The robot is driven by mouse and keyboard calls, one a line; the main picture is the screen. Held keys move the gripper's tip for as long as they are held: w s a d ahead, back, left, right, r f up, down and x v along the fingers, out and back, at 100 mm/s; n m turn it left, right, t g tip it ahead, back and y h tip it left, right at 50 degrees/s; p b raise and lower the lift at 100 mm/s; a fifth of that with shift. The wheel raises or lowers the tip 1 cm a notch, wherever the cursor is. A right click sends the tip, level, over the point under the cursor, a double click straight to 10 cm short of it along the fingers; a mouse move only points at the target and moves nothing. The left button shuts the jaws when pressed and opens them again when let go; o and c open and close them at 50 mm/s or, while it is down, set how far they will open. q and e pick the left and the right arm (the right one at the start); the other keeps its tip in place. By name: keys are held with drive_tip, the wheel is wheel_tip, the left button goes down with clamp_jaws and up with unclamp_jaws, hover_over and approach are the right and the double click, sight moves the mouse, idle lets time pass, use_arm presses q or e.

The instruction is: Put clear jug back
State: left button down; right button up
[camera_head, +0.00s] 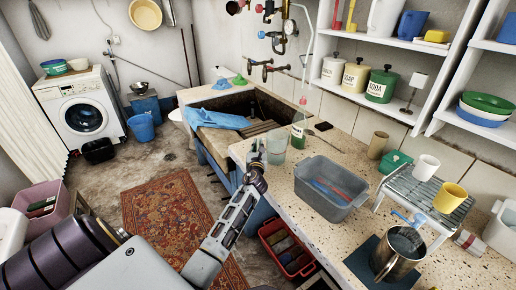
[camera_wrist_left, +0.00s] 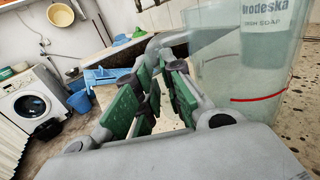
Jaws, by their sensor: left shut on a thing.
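The clear jug (camera_head: 276,152) is a see-through, faintly greenish vessel at the left end of the speckled counter. My left gripper (camera_head: 257,158) is at its left side, shut on its handle. In the left wrist view the jug (camera_wrist_left: 235,80) fills the upper right, with a red line around its lower wall. There the green finger pads of my left gripper (camera_wrist_left: 158,85) close around the pale handle. The jug looks upright; I cannot tell whether its base touches the counter. My right gripper is not in view.
A green dish soap bottle (camera_head: 298,130) stands just behind the jug. A grey basin (camera_head: 331,190) is to its right, and a wire rack (camera_head: 425,190) with cups stands farther right. The stone trough (camera_head: 235,108) lies behind. Shelves (camera_head: 400,40) hang above the counter.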

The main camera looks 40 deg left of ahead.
use_arm(q)
drive_tip(key=shift+f, duration=0.1)
drive_tip(key=c, duration=1.5)
unclamp_jaws()
drive_tip(key=shift+c, duration=0.2)
drive_tip(key=shift+s+d, duration=0.25)
drive_tip(key=shift+s, duration=0.1)
drive_tip(key=shift+v, duration=1.1)
drive_tip(key=v, duration=0.6)
drive_tip(key=shift+v, duration=1.05)
drive_tip(key=shift+s+d, duration=0.2)
drive_tip(key=shift+s, duration=0.2)
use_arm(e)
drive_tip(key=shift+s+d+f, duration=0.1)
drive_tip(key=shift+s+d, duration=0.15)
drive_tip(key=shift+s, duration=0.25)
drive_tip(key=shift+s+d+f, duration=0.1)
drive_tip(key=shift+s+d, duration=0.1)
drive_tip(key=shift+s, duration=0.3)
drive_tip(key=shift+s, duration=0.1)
